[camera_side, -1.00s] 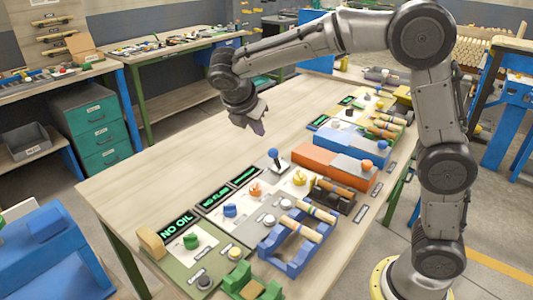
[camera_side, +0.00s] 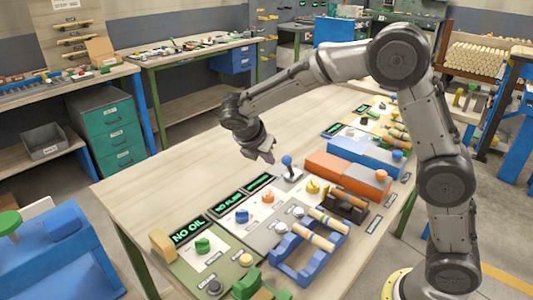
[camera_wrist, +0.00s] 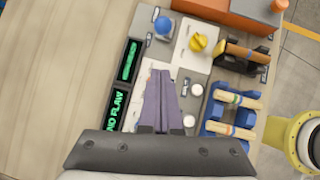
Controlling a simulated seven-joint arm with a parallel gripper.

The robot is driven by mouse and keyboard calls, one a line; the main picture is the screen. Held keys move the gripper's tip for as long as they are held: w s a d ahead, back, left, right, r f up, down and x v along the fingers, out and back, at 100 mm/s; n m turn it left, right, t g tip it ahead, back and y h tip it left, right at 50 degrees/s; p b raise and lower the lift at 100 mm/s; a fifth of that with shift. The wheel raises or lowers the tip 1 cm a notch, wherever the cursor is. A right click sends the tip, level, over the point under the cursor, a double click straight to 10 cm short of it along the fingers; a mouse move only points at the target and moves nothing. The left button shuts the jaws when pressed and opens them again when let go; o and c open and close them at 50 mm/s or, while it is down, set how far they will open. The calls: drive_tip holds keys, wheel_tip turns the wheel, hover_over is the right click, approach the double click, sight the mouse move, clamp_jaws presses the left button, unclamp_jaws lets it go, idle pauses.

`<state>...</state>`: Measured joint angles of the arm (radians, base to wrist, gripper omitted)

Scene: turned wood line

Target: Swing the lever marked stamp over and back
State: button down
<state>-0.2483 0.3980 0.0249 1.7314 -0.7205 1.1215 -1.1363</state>
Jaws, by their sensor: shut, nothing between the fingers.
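A lever with a blue ball knob (camera_side: 287,160) stands on a light plate on the bench, leaning a little to the left in the side view. The blue ball (camera_wrist: 163,25) also shows near the top of the wrist view. No label reading stamp is legible, so I cannot tell by its marking whether this is the named lever. My gripper (camera_side: 270,158) is just left of the blue ball in the side view, apart from it as far as I can tell. In the wrist view its fingers (camera_wrist: 160,75) are together and empty, hiding part of the panel below.
Green-lit displays (camera_wrist: 130,60) line the panel's left side. A yellow knob (camera_wrist: 198,43), wooden rods on a blue rack (camera_wrist: 235,100) and an orange box (camera_side: 345,172) are close by. The bare bench top (camera_side: 150,195) at left is clear.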

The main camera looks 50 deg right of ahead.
sight(284, 163)
drive_tip(key=x, duration=0.5)
drive_tip(key=shift+d+f, duration=0.15)
drive_tip(key=d, duration=0.4)
drive_tip(key=shift+w+f, duration=0.4)
drive_tip(key=shift+r, duration=0.1)
drive_tip(key=shift+d+r+y, duration=0.15)
drive_tip(key=shift+d+y, duration=0.15)
drive_tip(key=shift+y, duration=0.1)
